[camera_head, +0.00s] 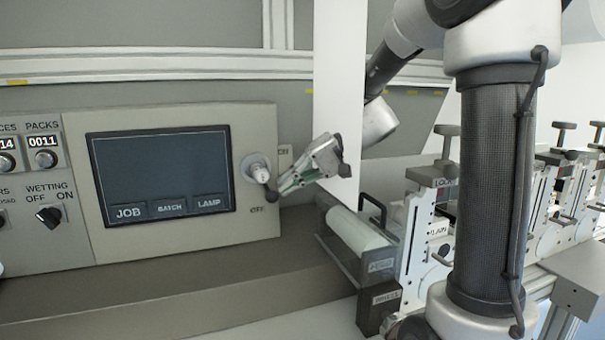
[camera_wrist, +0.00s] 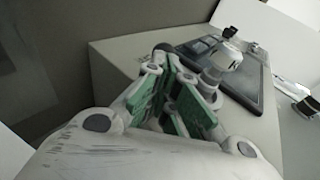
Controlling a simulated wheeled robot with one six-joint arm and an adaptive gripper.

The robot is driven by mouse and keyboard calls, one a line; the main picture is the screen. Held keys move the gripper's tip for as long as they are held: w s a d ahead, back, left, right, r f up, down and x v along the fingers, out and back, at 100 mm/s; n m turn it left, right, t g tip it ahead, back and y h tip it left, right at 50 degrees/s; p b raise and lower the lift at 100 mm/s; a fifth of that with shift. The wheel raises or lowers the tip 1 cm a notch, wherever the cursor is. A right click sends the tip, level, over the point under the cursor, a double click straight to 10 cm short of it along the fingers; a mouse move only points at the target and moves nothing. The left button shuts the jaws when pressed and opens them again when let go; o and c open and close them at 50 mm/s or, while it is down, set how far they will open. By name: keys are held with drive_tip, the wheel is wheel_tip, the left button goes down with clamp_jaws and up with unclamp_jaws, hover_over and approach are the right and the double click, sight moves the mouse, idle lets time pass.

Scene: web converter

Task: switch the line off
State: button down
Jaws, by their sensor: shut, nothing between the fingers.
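The panel's rotary switch (camera_head: 256,168) sits right of the dark screen, with ON lettering at its upper right and OFF lettering (camera_head: 257,210) below. Its short lever slants down and right to a dark ball end (camera_head: 271,196). The switch hub (camera_wrist: 228,60) also shows in the wrist view, beside the screen. My gripper (camera_head: 280,189) is shut and empty, its green-padded fingers close by the lever's ball end from the right. In the wrist view my gripper (camera_wrist: 170,82) has a dark round end just beyond its tips. I cannot tell whether they touch.
The screen (camera_head: 160,170) shows JOB, BATCH and LAMP buttons. A separate WETTING knob (camera_head: 49,216) is at the far left. A white web (camera_head: 340,90) hangs right beside my gripper. A roller (camera_head: 358,230) and clamp stations stand at the right.

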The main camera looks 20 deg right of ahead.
drive_tip(key=shift+a+f, duration=0.15)
drive_tip(key=a+f+y, duration=0.1)
drive_tip(key=y, duration=0.1)
drive_tip(key=a+f+y, duration=0.1)
drive_tip(key=shift+f+y, duration=0.15)
drive_tip(key=shift+y, duration=0.25)
idle(0.3)
